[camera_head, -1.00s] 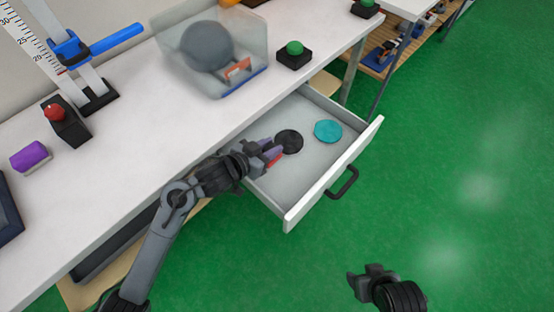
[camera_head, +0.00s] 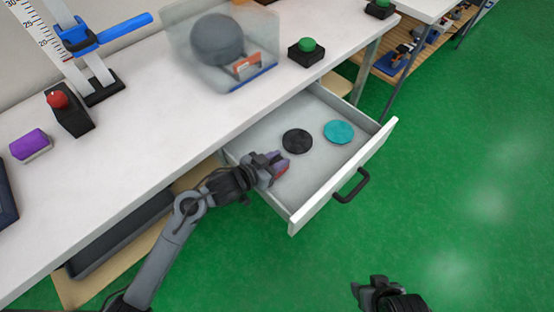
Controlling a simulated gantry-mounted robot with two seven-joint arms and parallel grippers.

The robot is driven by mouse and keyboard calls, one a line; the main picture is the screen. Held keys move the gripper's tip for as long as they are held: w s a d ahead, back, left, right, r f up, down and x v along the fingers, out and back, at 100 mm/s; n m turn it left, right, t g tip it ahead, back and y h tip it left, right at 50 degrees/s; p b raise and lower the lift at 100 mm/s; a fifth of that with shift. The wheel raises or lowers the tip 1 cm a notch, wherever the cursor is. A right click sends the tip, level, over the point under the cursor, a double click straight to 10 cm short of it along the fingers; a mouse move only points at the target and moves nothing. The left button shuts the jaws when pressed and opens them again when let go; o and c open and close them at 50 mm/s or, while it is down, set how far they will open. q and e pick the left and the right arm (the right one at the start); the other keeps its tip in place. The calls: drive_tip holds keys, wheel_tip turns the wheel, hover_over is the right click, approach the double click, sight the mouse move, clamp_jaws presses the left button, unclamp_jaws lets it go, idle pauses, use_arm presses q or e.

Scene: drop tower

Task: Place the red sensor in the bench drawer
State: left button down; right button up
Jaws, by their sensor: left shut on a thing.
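The bench drawer (camera_head: 336,176) is pulled open below the white bench top. My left gripper (camera_head: 276,166) is over the left part of the drawer, shut on the red sensor (camera_head: 282,170). I cannot tell whether the sensor touches the drawer floor. My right gripper (camera_head: 368,288) is at the bottom edge over the green floor, away from the drawer. Its jaw opening is not clear.
A black disc (camera_head: 297,141) and a teal disc (camera_head: 339,132) lie in the drawer. The bench top (camera_head: 150,135) holds a red-button box (camera_head: 68,113), a purple block (camera_head: 30,144), a green-button box (camera_head: 306,51) and a clear box with a grey ball (camera_head: 217,40).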

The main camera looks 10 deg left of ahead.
use_arm(q)
drive_tip(key=shift+f, duration=0.1)
drive_tip(key=c, duration=0.8)
unclamp_jaws()
drive_tip(key=shift+f, duration=0.1)
drive_tip(key=shift+c, duration=0.2)
drive_tip(key=shift+r, duration=0.2)
drive_tip(key=p+v, duration=0.5)
drive_tip(key=v, duration=0.7)
drive_tip(key=s+a+f+n+g+y, duration=0.3)
drive_tip(key=s+a+y, duration=0.1)
drive_tip(key=s, duration=0.6)
drive_tip(key=s+a+f+n+g+y, duration=0.3)
drive_tip(key=s+a, duration=0.3)
drive_tip(key=s, duration=0.5)
drive_tip(key=shift+s+f+g+y, duration=0.4)
drive_tip(key=shift+f+y, duration=0.1)
drive_tip(key=shift+y, duration=0.3)
drive_tip(key=shift+w, duration=0.1)
